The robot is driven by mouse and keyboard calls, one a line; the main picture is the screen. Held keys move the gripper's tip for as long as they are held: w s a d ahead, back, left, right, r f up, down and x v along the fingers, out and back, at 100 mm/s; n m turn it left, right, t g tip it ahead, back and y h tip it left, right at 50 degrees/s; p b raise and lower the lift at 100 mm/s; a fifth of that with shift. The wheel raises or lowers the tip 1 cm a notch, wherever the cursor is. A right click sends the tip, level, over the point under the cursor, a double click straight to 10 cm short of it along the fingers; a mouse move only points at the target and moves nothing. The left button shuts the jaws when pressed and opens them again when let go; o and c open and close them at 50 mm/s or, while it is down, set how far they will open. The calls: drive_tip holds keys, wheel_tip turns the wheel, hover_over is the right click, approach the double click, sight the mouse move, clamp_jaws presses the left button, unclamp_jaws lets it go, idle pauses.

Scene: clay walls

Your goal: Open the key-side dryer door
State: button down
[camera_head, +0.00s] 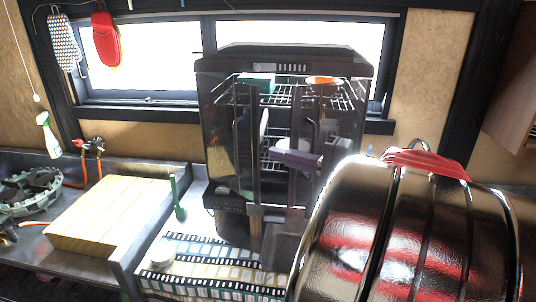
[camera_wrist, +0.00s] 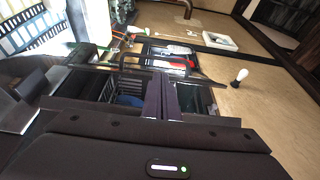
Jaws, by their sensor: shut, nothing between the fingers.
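The dryer (camera_head: 284,66) is a dark cabinet with glazed doors in front of the window, with wire racks inside. A dark looped handle (camera_head: 313,135) shows on its right side, and another upright handle (camera_head: 240,135) on its left. The doors look closed, but my arm partly covers their middle. My gripper (camera_head: 297,160) is in front of the dryer's middle, near the right handle. In the wrist view its two dark fingers (camera_wrist: 163,88) lie together, with nothing held. Whether they touch the door I cannot tell. I cannot make out a key.
A large shiny metal body (camera_head: 420,235) with a red top fills the right foreground. A spray bottle (camera_head: 48,137) stands at the far left.

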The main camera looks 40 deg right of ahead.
sight(256, 147)
drive_tip(key=x, duration=0.7)
drive_tip(key=shift+w, duration=0.3)
drive_tip(key=shift+a, duration=0.1)
drive_tip(key=shift+d, duration=0.35)
drive_tip(key=shift+a+h, duration=0.3)
drive_tip(key=shift+a, duration=0.4)
